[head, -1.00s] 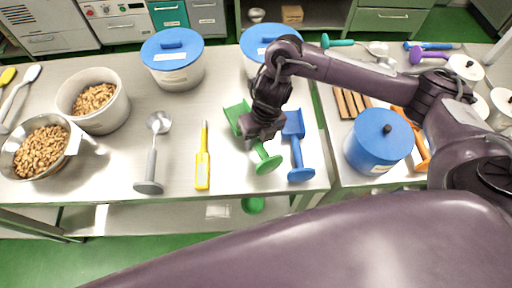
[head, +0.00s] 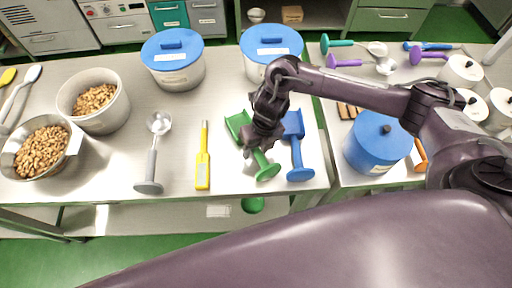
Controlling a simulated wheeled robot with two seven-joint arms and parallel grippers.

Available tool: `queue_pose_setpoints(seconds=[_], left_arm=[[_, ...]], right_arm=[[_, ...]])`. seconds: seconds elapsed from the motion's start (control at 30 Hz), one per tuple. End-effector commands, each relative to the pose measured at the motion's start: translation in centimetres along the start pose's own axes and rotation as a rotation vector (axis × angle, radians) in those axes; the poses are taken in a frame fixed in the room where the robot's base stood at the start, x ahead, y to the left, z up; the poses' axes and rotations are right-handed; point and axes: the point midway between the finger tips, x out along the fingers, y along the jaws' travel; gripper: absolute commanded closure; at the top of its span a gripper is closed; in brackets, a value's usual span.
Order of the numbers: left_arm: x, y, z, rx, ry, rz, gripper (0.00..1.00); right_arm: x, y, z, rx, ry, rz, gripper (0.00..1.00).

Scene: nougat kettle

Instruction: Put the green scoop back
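The green scoop (head: 265,171) lies on the steel table, its tray end pointing away and its handle end toward the front edge. My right gripper (head: 258,148) is low over the scoop's middle, at the handle, and hides part of it. Its fingertips are dark and partly hidden, so I cannot tell whether they grip the handle. The blue scoop (head: 299,160) lies just right of the green one, partly behind my gripper. My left gripper is not in view.
A yellow spatula (head: 203,170) and a metal ladle (head: 151,165) lie to the left. Two blue-lidded tubs (head: 174,72) (head: 252,62) stand behind. A blue canister (head: 368,158) stands on the right table. Bare tabletop (head: 225,183) lies between spatula and green scoop.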

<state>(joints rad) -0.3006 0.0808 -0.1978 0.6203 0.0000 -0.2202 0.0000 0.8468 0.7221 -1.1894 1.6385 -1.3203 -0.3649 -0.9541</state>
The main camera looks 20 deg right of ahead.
Motion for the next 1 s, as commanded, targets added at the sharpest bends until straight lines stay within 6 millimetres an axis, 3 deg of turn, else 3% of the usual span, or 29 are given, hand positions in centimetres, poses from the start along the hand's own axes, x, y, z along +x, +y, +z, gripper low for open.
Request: queue_pose_setpoints(seconds=[0.33,0.53,0.7,1.0], left_arm=[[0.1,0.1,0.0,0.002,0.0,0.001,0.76],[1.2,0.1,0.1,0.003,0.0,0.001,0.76],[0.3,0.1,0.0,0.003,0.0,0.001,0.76],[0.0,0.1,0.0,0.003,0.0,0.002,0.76]], right_arm=[[-1.0,0.1,0.1,-0.001,-0.004,0.001,0.56],[-5.1,0.0,0.2,-0.004,-0.008,0.0,0.56],[-8.9,0.0,0.2,-0.003,-0.008,-0.002,0.56],[-12.0,0.1,0.1,-0.001,-0.002,0.0,0.56]])
